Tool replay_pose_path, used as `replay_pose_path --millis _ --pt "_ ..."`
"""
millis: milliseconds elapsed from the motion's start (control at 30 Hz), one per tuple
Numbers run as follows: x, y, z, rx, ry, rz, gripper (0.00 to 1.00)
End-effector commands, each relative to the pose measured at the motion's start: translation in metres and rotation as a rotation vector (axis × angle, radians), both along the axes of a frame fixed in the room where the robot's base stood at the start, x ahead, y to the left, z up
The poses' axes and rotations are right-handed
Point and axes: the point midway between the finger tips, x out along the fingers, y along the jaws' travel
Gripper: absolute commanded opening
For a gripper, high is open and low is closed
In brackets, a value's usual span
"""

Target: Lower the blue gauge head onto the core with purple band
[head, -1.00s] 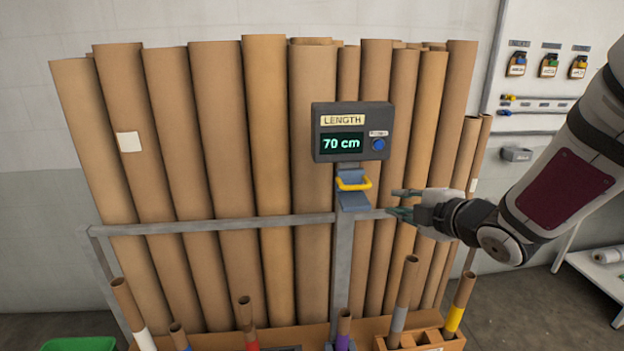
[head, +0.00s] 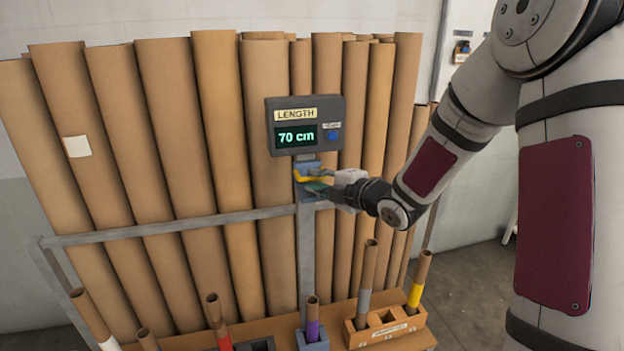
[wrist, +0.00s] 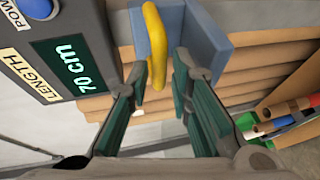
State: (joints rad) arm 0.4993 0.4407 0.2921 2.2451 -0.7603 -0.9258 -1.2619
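The blue gauge head (head: 303,168) with a yellow handle (head: 311,179) is on the upright post below the length display. In the wrist view the gauge head (wrist: 203,45) is at the top and its yellow handle (wrist: 155,40) lies between my fingertips. My gripper (head: 311,187) is at the handle; in the wrist view its fingers (wrist: 166,68) are apart, with space on the handle's sides. The core with purple band (head: 312,322) stands upright below the gauge head in a blue holder (head: 313,344). The gauge head is well above it.
The display box (head: 304,125) reads 70 cm. Tall brown tubes fill the rack behind a grey rail (head: 170,226). Banded cores, red (head: 222,335), grey (head: 366,285) and yellow (head: 416,292), stand along the wooden bench. Floor at right is open.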

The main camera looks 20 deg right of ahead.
Motion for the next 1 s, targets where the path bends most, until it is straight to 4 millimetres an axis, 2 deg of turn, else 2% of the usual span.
replay_pose_path --millis 200,567,633,667,1000 --pt "0.019 0.009 -0.004 0.0 0.0 0.001 0.2" --pt "0.023 0.01 -0.005 0.0 0.0 0.001 0.2" --pt "0.023 0.01 -0.005 0.0 0.0 0.001 0.04" --pt "0.023 0.01 -0.005 0.0 0.0 0.001 0.0" --pt "0.026 0.01 -0.008 0.0 0.0 0.0 0.0"
